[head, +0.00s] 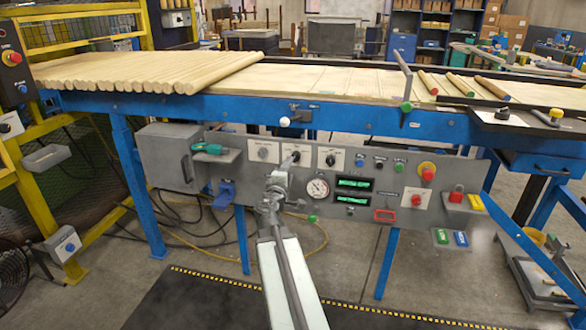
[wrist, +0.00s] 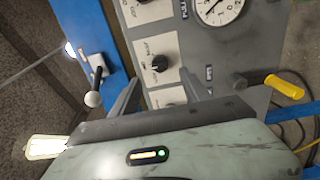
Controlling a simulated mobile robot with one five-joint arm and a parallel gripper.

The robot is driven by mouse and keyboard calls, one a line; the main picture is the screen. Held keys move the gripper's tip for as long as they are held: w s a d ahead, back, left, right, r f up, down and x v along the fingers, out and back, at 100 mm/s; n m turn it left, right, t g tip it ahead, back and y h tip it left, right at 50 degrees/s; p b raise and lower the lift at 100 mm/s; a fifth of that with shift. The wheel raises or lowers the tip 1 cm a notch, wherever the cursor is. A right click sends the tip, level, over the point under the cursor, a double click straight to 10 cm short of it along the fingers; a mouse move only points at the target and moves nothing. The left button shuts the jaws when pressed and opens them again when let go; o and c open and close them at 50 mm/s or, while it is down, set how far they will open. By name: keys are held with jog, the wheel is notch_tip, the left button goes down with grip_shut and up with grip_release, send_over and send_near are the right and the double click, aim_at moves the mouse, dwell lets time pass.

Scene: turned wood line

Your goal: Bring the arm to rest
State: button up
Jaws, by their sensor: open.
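My gripper (head: 282,165) is in front of the grey control panel (head: 350,215) in the head view, at the height of the panel's upper row of knobs. In the wrist view the two fingers of my gripper (wrist: 155,95) stand apart with nothing held between them. A black rotary knob (wrist: 159,63) on a white plate shows just beyond the fingers. I cannot tell whether the fingers touch the panel. My pale arm reaches up from the bottom middle of the head view.
A white ball-ended lever (head: 284,121) sticks out of the blue table frame (head: 240,106) above my gripper. A pressure gauge (head: 318,188) is right beside the gripper. Wooden rods (head: 150,70) lie on the table. The floor mat (head: 180,305) in front is clear.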

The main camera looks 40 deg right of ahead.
dwell(0.3)
jog(key=w+a+f+y, duration=0.1)
jog(key=w+a+f, duration=0.15)
jog(key=a, duration=0.45)
jog(key=w+a+f+t+y, duration=0.1)
jog(key=w+a+y, duration=0.1)
jog(key=w+a, duration=0.35)
jog(key=w+a+f+y, duration=0.1)
jog(key=w+a, duration=0.1)
jog(key=a, duration=0.6)
jog(key=s+a+f+m+g+y, duration=0.25)
jog(key=s+a+f, duration=0.3)
jog(key=a, duration=0.35)
jog(key=s+a+f+m+g+y, duration=0.2)
jog(key=s+a+f+g+y, duration=0.2)
jog(key=a+f, duration=0.4)
jog(key=s+a+f+m+g+y, duration=0.2)
jog(key=s+a+f+g+y, duration=0.15)
jog(key=a+f, duration=0.4)
jog(key=s+a+r+p, duration=0.1)
jog(key=r+p, duration=1.5)
jog(key=r, duration=0.1)
jog(key=s+a+r+y+p, duration=0.1)
jog(key=s+a+r+p, duration=0.1)
jog(key=r+p, duration=1.4)
jog(key=shift+a+r+g, duration=0.25)
jog(key=shift+r+g, duration=0.05)
jog(key=shift+r, duration=0.1)
